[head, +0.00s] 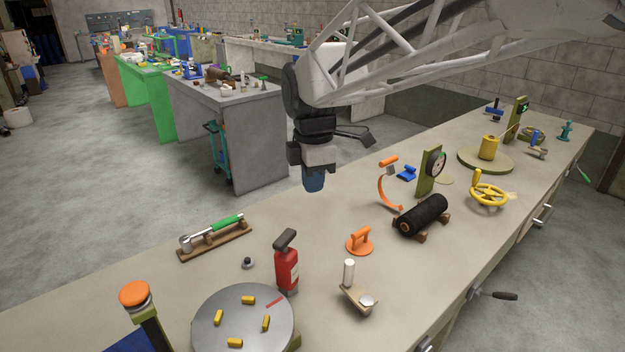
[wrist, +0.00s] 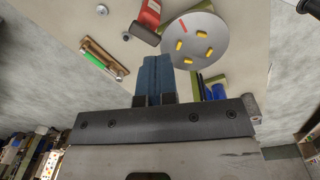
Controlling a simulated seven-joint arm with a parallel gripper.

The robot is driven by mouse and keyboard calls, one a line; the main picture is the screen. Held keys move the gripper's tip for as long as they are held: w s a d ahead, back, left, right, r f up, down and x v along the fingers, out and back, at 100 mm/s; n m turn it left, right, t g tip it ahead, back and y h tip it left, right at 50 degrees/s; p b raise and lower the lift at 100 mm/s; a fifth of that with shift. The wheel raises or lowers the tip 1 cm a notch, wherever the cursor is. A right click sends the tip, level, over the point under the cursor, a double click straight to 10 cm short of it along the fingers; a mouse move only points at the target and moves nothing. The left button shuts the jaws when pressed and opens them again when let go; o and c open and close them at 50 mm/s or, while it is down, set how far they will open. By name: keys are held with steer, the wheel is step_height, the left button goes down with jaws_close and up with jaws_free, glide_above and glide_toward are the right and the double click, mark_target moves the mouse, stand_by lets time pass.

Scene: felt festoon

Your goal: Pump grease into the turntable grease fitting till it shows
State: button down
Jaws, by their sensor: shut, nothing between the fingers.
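A round grey turntable (head: 243,325) with several yellow blocks and a red mark on top is at the front of the bench; it also shows in the wrist view (wrist: 212,50). A red canister with a dark handle on top (head: 286,268) stands upright at its back right edge, and in the wrist view it is at the top (wrist: 150,12). A small dark knob-like piece (head: 248,263) sits on the bench behind the turntable. I cannot make out a grease fitting or grease. My gripper (head: 314,186) is shut and empty, above the bench; its blue fingers are together in the wrist view (wrist: 155,78).
A green-handled tool (head: 227,222) lies on a wooden rack at left. An orange-capped post (head: 136,295) stands left of the turntable. An orange handle (head: 360,241), black roller (head: 421,215) and yellow handwheel (head: 489,194) are to the right. Bare bench (head: 300,220) lies beneath my gripper.

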mark_target(284, 236)
steer(key=w+a+n, duration=0.2)
steer(key=a+n, duration=0.2)
steer(key=a, duration=0.3)
steer(key=shift+w+f, duration=0.25)
steer(key=shift+w, duration=0.05)
steer(key=shift+f, duration=0.15)
step_height(284, 236, down, 14)
steer(key=shift+r, duration=0.1)
stand_by(0.6)
steer(key=shift+f, duration=1.35)
step_height(284, 236, up, 14)
steer(key=shift+r, duration=0.2)
